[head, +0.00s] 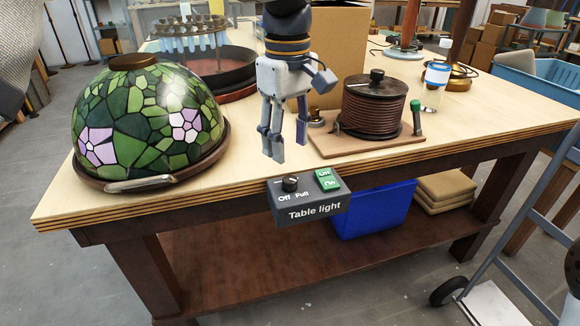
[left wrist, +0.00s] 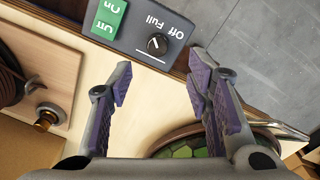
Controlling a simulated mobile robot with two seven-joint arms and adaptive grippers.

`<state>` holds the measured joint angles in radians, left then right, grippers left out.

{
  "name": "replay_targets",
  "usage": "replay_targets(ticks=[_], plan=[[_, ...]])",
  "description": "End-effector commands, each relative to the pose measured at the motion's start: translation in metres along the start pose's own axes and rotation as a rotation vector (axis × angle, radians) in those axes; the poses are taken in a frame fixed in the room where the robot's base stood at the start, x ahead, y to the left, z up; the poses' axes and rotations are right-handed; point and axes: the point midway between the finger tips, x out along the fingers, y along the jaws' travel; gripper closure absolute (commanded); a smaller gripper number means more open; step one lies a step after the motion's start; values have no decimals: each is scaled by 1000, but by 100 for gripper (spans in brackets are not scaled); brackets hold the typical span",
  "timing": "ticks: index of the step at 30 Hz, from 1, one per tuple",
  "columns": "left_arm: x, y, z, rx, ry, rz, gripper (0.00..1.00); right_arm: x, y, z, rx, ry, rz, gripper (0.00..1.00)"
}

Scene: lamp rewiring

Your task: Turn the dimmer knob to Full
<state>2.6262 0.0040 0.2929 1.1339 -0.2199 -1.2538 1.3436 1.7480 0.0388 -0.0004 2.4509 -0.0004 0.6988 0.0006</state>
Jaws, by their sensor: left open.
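The dimmer knob (head: 290,184) is a small black knob on the dark grey "Table light" box (head: 312,212) at the table's front edge. "Off" and "Full" are printed beside it; I cannot tell its exact setting. My left gripper (head: 288,148) points down above the tabletop, behind the box, its fingers apart and empty. In the left wrist view, the knob (left wrist: 157,44) lies beyond the open fingertips of my left gripper (left wrist: 162,82), roughly between them and untouched. A green On/Off switch (head: 327,180) sits right of the knob.
A stained-glass lampshade (head: 148,115) stands left of the gripper. A wire spool (head: 375,105) on a wooden board (head: 365,145) stands to the right, with a cardboard box (head: 338,50) behind. A blue bin (head: 372,212) is on the lower shelf. Bare tabletop lies near the front edge.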

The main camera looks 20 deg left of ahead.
Motion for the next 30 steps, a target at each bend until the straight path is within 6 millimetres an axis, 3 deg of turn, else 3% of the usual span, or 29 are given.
replay_targets(ticks=[3,9,20,26,30], plan=[[32,-1,1,1,-3,-4,55,-1,0,-2,0,6,0,100],[68,0,0,0,-2,-2,55,-1,0,-2,0,7,0,100],[78,0,0,1,-1,0,55,-1,0,-2,0,7,0,100],[78,0,0,2,-1,-1,100,-1,0,-2,0,7,0,100],[78,0,0,2,-1,-1,100,-1,0,-2,0,7,0,100]])
